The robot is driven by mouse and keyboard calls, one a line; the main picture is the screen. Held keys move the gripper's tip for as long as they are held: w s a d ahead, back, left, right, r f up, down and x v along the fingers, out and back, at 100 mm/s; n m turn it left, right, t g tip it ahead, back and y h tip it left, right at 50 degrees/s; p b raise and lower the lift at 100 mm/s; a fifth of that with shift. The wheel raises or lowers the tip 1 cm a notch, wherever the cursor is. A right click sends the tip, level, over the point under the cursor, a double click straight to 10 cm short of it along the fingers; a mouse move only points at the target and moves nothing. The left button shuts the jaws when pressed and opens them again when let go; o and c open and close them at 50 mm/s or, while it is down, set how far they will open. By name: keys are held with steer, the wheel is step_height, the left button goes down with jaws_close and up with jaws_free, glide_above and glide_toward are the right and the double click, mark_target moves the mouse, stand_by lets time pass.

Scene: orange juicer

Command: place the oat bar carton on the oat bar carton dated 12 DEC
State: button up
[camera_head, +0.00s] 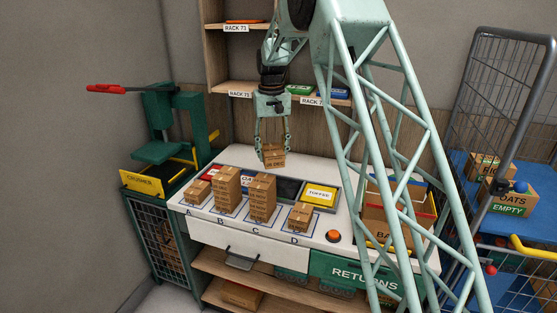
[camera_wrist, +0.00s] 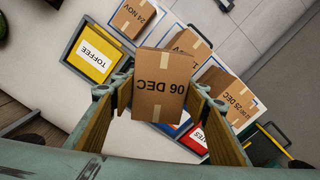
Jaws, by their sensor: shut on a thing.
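My gripper (camera_head: 273,149) is shut on a brown oat bar carton (camera_head: 274,158) and holds it above the back of the white counter. In the wrist view the gripper (camera_wrist: 159,97) has a finger on each side of this carton (camera_wrist: 158,88), which reads 06 DEC upside down. Below stand a low carton at A (camera_head: 197,191), tall stacks at B (camera_head: 228,188) and C (camera_head: 262,197), and a short pile at D (camera_head: 300,217). The wrist view shows a 24 NOV carton (camera_wrist: 135,17) and another December carton (camera_wrist: 236,97).
A yellow TOFFEE bin (camera_head: 319,193) and a red bin (camera_head: 213,171) lie behind the stacks. An orange button (camera_head: 333,236) is on the counter's right. A green crusher (camera_head: 160,150) stands left; a blue trolley with cartons (camera_head: 508,195) stands right. Shelves rise behind the gripper.

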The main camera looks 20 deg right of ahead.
steer(key=shift+w+a+f+b, duration=0.15)
steer(key=shift+f+b, duration=0.55)
steer(key=shift+b, duration=0.2)
steer(key=shift+w+a+f+b, duration=0.2)
steer(key=shift+f+b, duration=0.55)
steer(key=shift+b, duration=0.1)
steer(key=shift+w+a+f+b, duration=0.15)
steer(key=shift+f+b, duration=0.55)
steer(key=shift+b, duration=0.2)
